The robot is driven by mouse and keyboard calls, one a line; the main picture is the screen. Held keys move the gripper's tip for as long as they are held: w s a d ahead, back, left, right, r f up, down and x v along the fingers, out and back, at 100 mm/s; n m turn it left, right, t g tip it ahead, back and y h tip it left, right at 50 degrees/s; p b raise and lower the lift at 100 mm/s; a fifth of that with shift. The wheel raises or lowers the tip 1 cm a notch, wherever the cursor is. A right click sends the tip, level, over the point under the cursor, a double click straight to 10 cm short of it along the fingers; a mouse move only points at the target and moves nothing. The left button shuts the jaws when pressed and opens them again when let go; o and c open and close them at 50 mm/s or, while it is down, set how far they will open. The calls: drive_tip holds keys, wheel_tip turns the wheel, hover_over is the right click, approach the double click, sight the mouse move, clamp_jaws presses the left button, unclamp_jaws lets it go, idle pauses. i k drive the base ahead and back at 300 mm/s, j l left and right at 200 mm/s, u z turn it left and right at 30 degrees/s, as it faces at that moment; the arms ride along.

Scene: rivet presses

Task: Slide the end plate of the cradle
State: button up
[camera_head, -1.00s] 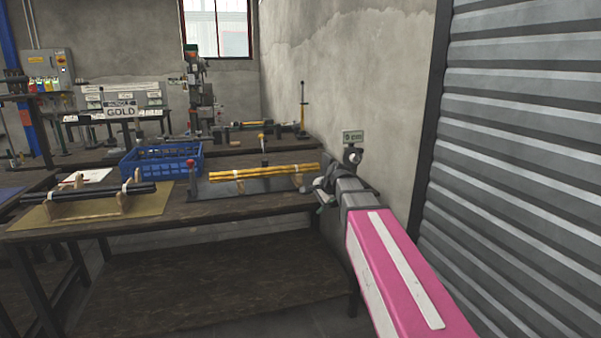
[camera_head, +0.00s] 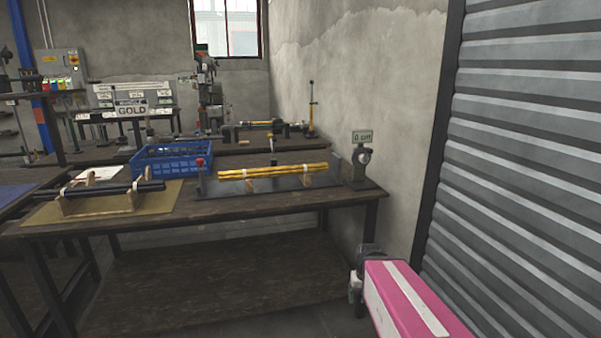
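The cradle (camera_head: 222,186), a dark metal base with wooden supports, sits at the right of the near bench. Several yellow rods (camera_head: 275,171) lie across its supports, tied with pale bands. A grey upright plate (camera_head: 334,166) stands at its right end, which looks like the end plate. A red-knobbed post (camera_head: 200,163) stands at its left end. My gripper (camera_head: 354,291) hangs in front of the bench's right end, low in the picture and apart from the cradle. Its fingers are small and dark, so their opening cannot be made out.
A dial stand (camera_head: 360,172) with a small sign is right of the end plate. A blue crate (camera_head: 175,160) is behind left. Black rods (camera_head: 130,187) rest on a wooden cradle at left. The bench's front edge (camera_head: 230,214) and the ribbed shutter (camera_head: 520,170) bound the space.

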sight(201, 189)
drive_tip(key=u, duration=1.25)
